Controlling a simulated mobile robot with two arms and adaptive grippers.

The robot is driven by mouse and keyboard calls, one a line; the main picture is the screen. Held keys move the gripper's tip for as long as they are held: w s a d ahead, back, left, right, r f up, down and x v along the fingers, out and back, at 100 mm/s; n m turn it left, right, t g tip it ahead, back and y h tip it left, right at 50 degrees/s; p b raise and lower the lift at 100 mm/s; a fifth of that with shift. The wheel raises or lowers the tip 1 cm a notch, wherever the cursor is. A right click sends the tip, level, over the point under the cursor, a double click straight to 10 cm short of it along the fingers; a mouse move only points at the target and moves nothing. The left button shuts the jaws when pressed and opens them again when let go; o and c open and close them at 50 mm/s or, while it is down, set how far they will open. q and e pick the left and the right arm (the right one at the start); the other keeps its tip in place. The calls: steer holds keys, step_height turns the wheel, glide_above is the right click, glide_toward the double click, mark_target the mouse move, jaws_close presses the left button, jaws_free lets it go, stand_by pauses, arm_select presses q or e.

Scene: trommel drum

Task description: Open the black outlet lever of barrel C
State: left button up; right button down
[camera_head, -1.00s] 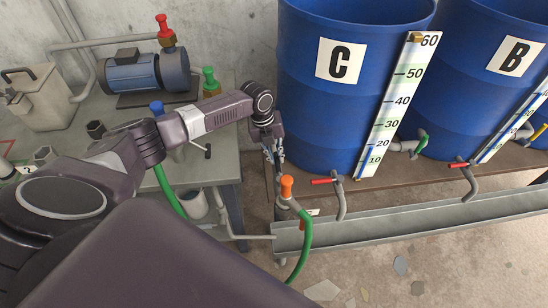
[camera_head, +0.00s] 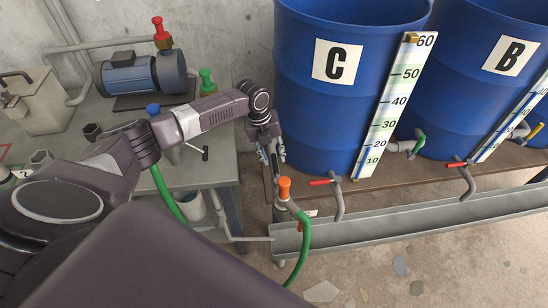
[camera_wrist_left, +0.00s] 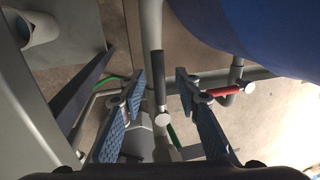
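Barrel C (camera_head: 318,105) is blue, stands upright and carries a white label with a black C. My left gripper (camera_head: 271,156) points down just left of the barrel's lower wall. In the left wrist view, my left gripper (camera_wrist_left: 160,88) is open, with its two blue-padded fingers apart. A black lever (camera_wrist_left: 158,72) with a round grey end shows between the fingers, with a gap visible on both sides. In the head view the lever is hidden by my gripper. My right gripper is not in view.
A red-handled tap (camera_head: 334,184) and an orange-capped valve with a green hose (camera_head: 306,235) are close by, above a metal trough (camera_head: 410,222). The red handle (camera_wrist_left: 222,91) is beside the right finger in the wrist view. Barrel B (camera_head: 470,90) stands right; a bench with a pump (camera_head: 130,78) stands left.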

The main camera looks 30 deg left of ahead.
arm_select(q)
step_height(320, 180, up, 11)
steer(key=s+a, duration=0.1)
steer(key=shift+s+a+f, duration=0.15)
steer(key=shift+a, duration=0.15)
stand_by(0.4)
